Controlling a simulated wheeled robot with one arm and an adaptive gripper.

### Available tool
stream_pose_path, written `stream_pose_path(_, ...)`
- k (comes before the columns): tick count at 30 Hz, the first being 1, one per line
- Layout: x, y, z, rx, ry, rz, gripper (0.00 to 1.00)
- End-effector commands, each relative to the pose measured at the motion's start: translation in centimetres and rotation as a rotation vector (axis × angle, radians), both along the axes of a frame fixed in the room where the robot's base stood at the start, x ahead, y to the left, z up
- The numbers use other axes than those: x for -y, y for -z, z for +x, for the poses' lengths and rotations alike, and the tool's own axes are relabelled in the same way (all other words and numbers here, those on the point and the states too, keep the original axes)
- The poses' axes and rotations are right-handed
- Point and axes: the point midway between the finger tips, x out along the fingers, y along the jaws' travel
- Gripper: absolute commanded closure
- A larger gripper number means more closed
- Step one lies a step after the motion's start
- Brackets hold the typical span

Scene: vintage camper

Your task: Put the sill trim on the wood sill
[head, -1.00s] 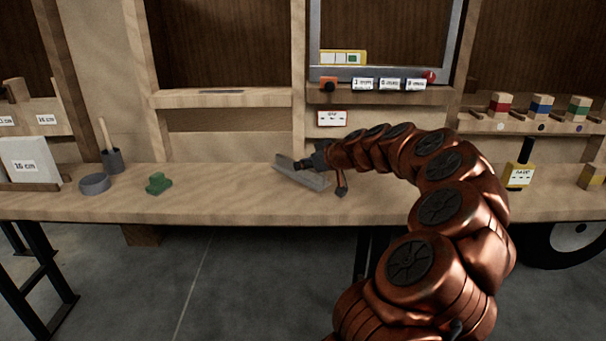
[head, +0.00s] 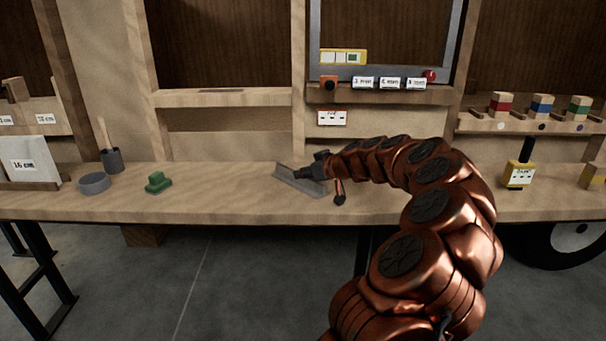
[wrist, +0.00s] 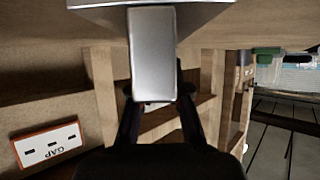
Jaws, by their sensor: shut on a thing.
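The sill trim (head: 301,182) is a grey metal angle piece. It is in my gripper (head: 306,172), just over or touching the workbench in the head view; I cannot tell which. In the wrist view the trim (wrist: 153,50) is a bright metal strip with a wider plate at the top edge. My gripper (wrist: 156,98) is shut on the strip, with a dark finger on each side. The wood sill (head: 180,99) is the pale ledge of the window opening, behind and left of my gripper. A thin dark strip shows on its top.
The workbench (head: 225,190) holds a green block (head: 158,183), a grey round dish (head: 95,184) and a dark cup (head: 112,160) at left. A yellow gauge (head: 520,175) stands at right. A GAP label (head: 332,118) is on the wall. The bench between green block and trim is clear.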

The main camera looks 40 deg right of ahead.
Motion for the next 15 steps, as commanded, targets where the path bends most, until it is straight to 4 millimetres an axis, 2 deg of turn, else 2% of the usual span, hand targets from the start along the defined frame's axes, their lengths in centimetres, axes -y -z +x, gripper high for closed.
stream_pose_path(1, 0.00, 0.03, 0.01, 0.000, 0.000, 0.000, 0.81)
stream_pose_path(7, 0.01, -0.01, 0.01, 0.000, 0.000, 0.000, 0.60)
stream_pose_path(15, 0.00, -0.02, 0.01, 0.000, 0.000, 0.000, 0.59)
